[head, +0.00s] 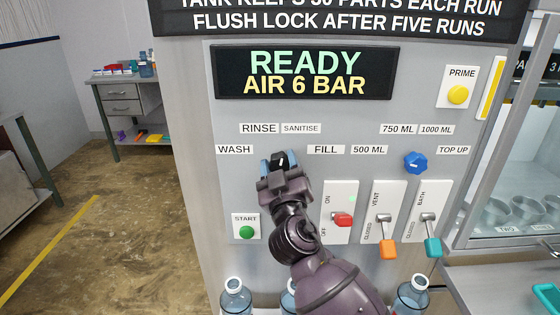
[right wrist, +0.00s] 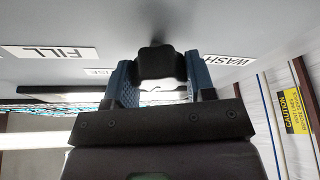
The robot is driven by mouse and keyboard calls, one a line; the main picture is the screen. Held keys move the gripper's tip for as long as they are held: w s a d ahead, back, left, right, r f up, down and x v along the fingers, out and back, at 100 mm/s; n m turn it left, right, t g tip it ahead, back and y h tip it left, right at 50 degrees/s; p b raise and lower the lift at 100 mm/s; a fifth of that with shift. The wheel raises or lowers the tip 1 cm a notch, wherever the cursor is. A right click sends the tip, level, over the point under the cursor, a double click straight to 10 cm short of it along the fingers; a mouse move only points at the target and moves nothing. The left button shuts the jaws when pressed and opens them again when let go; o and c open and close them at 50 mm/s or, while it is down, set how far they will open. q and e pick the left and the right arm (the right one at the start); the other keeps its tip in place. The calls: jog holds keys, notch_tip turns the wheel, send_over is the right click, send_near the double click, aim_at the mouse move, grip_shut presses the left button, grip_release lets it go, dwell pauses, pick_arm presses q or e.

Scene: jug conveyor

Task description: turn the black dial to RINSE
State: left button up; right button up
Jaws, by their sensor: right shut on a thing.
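The black dial (right wrist: 161,64) sits on the grey panel between my right gripper's blue fingers. My right gripper (head: 279,161) is shut on it, one finger on each side. In the head view the gripper covers most of the dial, and I cannot tell where its pointer stands. The RINSE label (head: 259,128) is above and left of the dial. SANITISE (head: 301,128) is above it, WASH (head: 235,149) to its left and FILL (head: 326,149) to its right. My left gripper is in neither view.
A blue dial (head: 415,162) is further right on the panel. Below are a red switch (head: 343,219), an orange-tipped lever (head: 387,247), a teal-tipped lever (head: 432,246) and a green START button (head: 246,232). Clear jugs (head: 236,297) stand along the bottom. The display (head: 304,73) reads READY, AIR 6 BAR.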

jog(key=n+p, duration=0.1)
jog(key=n+y, duration=0.1)
jog(key=shift+r+n+g+p, duration=0.3)
jog(key=shift+p, duration=0.05)
jog(key=n+g+y+p, duration=0.1)
jog(key=n+p, duration=0.1)
jog(key=n+y+p, duration=0.1)
jog(key=n+p, duration=0.2)
jog(key=shift+f+g, duration=0.15)
jog(key=shift+g, duration=0.25)
jog(key=shift+f+n+p, duration=0.15)
jog(key=shift+n+p, duration=0.5)
jog(key=shift+n, duration=0.05)
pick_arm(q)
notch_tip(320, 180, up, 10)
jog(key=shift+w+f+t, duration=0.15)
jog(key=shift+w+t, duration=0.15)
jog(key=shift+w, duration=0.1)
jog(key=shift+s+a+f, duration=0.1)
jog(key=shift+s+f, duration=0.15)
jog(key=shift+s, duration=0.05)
pick_arm(e)
jog(key=shift+g+y, duration=0.3)
jog(key=o, duration=0.9)
jog(key=shift+o, duration=0.2)
jog(key=shift+s, duration=0.1)
